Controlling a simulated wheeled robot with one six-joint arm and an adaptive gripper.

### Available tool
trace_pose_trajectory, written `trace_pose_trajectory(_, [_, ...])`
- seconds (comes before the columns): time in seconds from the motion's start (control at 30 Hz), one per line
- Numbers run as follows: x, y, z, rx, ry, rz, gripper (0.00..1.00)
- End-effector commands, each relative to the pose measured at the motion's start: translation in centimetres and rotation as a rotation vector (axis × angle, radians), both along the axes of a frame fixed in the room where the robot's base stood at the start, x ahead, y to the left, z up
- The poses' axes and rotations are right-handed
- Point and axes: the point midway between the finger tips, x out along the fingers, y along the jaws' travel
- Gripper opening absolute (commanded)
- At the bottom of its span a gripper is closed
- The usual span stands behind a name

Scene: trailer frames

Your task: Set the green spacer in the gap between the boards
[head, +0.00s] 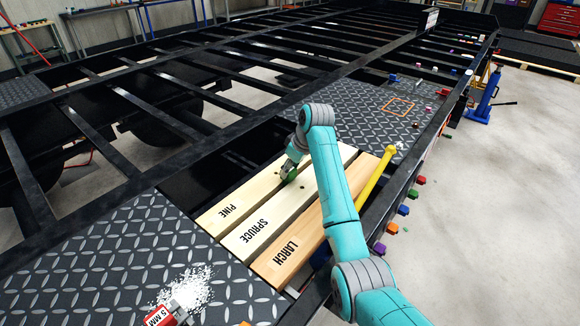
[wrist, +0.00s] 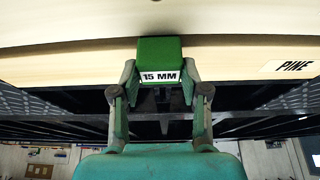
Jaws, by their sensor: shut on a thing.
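The green spacer (wrist: 160,52), labelled 15 MM, sits between the two fingers of my gripper (wrist: 160,70), which is shut on it. In the head view the green spacer (head: 290,175) shows just below my gripper (head: 291,168), over the far part of the boards. Three boards lie side by side: the pine board (head: 222,212), the spruce board (head: 252,235) and the larch board (head: 282,260). The pine board (wrist: 255,70) also shows behind the spacer in the wrist view. I cannot tell whether the spacer touches the boards or enters the gap.
A yellow bar (head: 372,178) lies beside the larch board. Diamond-plate decking (head: 130,255) lies at the near left, with white granules (head: 190,288) and a red 5 MM piece (head: 165,315). More decking (head: 345,105) lies beyond the boards. Open dark frame beams (head: 100,135) are at left.

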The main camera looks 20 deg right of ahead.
Motion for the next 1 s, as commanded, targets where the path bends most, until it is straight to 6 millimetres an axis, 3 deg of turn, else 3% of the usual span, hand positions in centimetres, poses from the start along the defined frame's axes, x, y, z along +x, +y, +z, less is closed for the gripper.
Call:
trace_pose_trajectory(0.4, [0.0, 0.0, -0.9, 0.000, 0.000, 0.000, 0.10])
trace_pose_trajectory(0.43, [0.0, 0.0, -0.9, 0.000, 0.000, 0.000, 0.50])
trace_pose_trajectory(0.53, [0.0, 0.0, -0.9, 0.000, 0.000, 0.000, 0.74])
trace_pose_trajectory(0.87, [0.0, 0.0, -0.8, 0.000, 0.000, 0.000, 0.74])
trace_pose_trajectory(1.0, [-0.3, -0.3, 0.3, 0.000, -0.002, 0.001, 0.74])
